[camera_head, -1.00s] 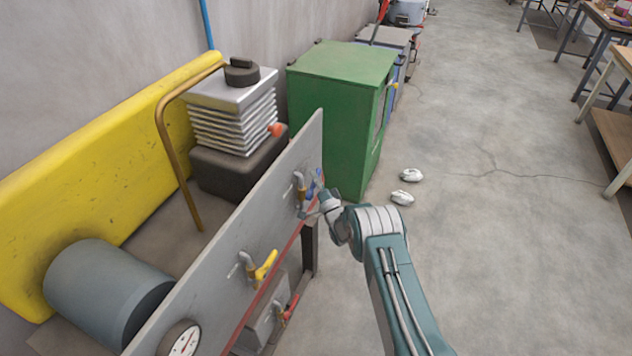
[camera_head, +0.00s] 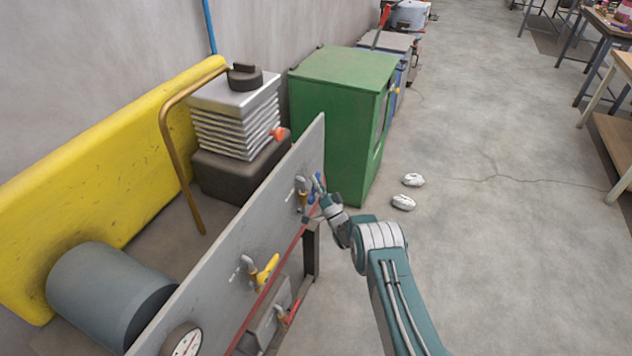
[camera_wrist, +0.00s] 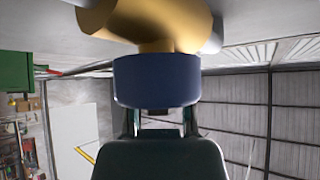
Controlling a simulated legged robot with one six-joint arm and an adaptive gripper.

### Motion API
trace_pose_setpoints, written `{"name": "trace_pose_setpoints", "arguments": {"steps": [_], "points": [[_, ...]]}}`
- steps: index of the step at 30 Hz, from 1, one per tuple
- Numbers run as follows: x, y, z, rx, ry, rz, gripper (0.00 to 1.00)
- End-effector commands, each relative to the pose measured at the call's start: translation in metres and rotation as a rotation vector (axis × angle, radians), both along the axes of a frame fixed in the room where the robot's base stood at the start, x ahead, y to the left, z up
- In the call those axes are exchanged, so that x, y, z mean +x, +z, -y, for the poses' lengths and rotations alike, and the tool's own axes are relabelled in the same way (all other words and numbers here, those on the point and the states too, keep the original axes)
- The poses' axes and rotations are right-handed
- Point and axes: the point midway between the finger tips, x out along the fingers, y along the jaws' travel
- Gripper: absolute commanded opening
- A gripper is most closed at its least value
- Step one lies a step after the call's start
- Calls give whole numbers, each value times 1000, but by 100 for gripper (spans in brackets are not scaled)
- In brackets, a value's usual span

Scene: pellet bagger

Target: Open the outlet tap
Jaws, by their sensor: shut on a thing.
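A brass tap (camera_head: 303,196) with a blue handle (camera_wrist: 157,80) sits at the far end of the upright grey panel (camera_head: 240,215). My gripper (camera_head: 320,188) is at this handle; in the wrist view, its two fingers (camera_wrist: 162,122) are shut on the blue handle, just below the brass body (camera_wrist: 150,22). The fingers hide part of the handle in the head view. A tap with a yellow handle (camera_head: 267,269) is nearer on the same panel, and a red handle (camera_head: 289,314) is lower down. My gripper is apart from both.
A pressure gauge (camera_head: 184,343) is at the panel's near end. A green cabinet (camera_head: 338,130) stands beyond the panel. Two white objects (camera_head: 413,180) lie on the floor to the right of it. The floor (camera_head: 490,260) right of my arm is clear.

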Motion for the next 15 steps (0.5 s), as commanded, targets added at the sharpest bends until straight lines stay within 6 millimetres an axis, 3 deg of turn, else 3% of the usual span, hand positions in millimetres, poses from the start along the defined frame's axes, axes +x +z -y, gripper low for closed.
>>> {"name": "trace_pose_setpoints", "arguments": {"steps": [3,4,6,15], "points": [[-2,-7,0,-4,2,-14,0],[-2,-8,0,-4,2,-14,43],[-2,-7,0,-3,2,-13,66],[-2,-2,-1,-2,2,-5,66]]}}
